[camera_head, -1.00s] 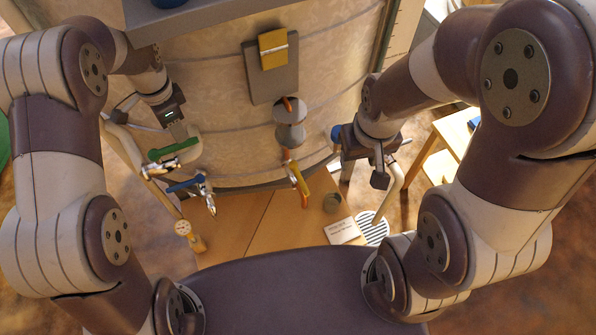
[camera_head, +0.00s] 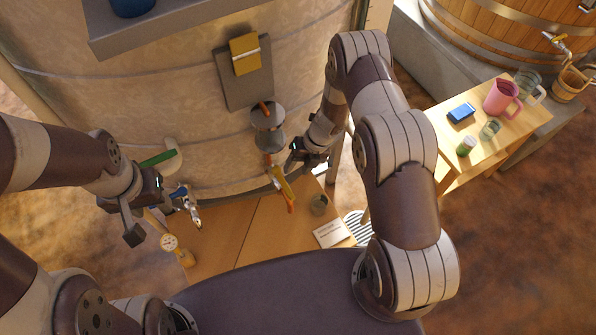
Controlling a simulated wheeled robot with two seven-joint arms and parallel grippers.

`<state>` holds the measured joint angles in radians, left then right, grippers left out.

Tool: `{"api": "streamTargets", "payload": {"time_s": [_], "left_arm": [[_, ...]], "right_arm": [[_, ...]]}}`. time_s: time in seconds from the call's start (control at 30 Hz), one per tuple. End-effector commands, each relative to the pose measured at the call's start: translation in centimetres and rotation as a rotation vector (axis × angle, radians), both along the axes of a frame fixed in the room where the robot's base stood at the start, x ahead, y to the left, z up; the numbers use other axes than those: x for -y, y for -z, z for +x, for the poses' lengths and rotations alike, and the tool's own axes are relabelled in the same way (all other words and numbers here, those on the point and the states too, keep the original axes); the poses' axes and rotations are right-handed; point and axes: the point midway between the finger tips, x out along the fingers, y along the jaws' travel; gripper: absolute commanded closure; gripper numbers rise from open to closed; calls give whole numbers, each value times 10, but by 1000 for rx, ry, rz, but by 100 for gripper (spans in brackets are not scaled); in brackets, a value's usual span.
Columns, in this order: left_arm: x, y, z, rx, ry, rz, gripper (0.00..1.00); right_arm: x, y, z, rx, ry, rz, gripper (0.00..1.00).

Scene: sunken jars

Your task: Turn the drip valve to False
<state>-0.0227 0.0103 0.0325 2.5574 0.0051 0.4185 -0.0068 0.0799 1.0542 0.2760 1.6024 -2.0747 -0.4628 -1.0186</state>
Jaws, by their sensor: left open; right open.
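Several valves sit on the front of the large pale tank (camera_head: 110,90); no label tells me which is the drip valve. One has a green lever (camera_head: 158,158), one a blue lever (camera_head: 179,192), and one a yellow-orange lever (camera_head: 284,188) below a grey round fitting (camera_head: 267,117). My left gripper (camera_head: 146,212) is open and empty, just left of the green and blue levers. My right gripper (camera_head: 293,163) is open, close above and right of the yellow-orange lever. I cannot tell whether it touches that valve; its fingers are partly hidden.
Below the valves is a wooden surface (camera_head: 225,235) with a small cup (camera_head: 319,204) and a white card (camera_head: 330,233). At right, a wooden table (camera_head: 520,120) holds a pink jug (camera_head: 501,97), jars and a blue box. A wooden barrel (camera_head: 500,35) stands behind.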

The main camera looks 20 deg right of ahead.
Motion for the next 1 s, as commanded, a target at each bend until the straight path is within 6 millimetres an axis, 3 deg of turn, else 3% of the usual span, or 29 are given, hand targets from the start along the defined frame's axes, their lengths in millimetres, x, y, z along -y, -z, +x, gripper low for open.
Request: {"api": "streamTargets", "payload": {"time_s": [0.1,0.2,0.57,0.67,1.0], "left_arm": [[0,-3,-1,-2,-5,-1,52],[0,1,-2,-3,-6,-1,52],[0,41,-2,-4,-4,0,52],[0,34,-1,-4,-4,0,52],[0,51,-2,-5,-3,0,52]], "right_arm": [[-4,2,-13,19,-249,41,52],[-6,8,-17,23,-319,53,52],[-28,58,-23,24,-318,51,52],[-27,49,-22,25,-315,51,52],[-35,69,-24,23,-314,51,52]]}}
